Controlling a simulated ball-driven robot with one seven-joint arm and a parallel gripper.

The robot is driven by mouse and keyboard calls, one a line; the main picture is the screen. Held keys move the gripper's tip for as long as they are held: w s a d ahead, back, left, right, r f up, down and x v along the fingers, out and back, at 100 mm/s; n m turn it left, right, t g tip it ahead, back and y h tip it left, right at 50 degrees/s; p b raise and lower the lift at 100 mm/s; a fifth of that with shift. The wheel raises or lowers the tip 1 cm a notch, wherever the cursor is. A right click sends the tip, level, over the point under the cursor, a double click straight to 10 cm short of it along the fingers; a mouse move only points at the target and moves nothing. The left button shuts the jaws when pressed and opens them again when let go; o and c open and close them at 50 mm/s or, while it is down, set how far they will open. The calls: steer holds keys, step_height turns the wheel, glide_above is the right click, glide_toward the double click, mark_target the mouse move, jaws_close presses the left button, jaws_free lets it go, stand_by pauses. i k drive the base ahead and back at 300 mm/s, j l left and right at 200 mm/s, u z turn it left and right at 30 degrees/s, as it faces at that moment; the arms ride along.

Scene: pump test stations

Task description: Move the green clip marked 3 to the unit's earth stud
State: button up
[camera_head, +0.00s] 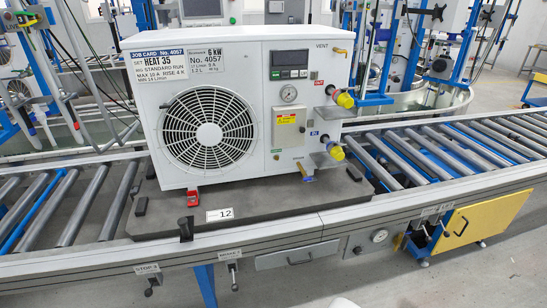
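The unit (262,60) is a white heat pump with a round fan grille, standing upright on a dark pallet (270,208) on the roller conveyor. I cannot make out a green clip marked 3 in this view. The earth stud is too small to tell for sure. A small greenish spot shows low on the unit's front, right of the fan, above a brass-coloured fitting (306,178). My gripper is not in view.
Conveyor rollers (60,215) run to both sides of the unit. Hoses and leads hang at the far left. Levers (233,272) stick out below the front rail. Clear floor lies at the bottom right.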

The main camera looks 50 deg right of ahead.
mark_target(19, 18)
steer(key=i+j+z, duration=0.3)
steer(key=i+j, duration=0.15)
steer(key=i, duration=0.4)
steer(key=i+j+z, duration=0.35)
steer(key=i+j, duration=0.3)
steer(key=i, duration=0.15)
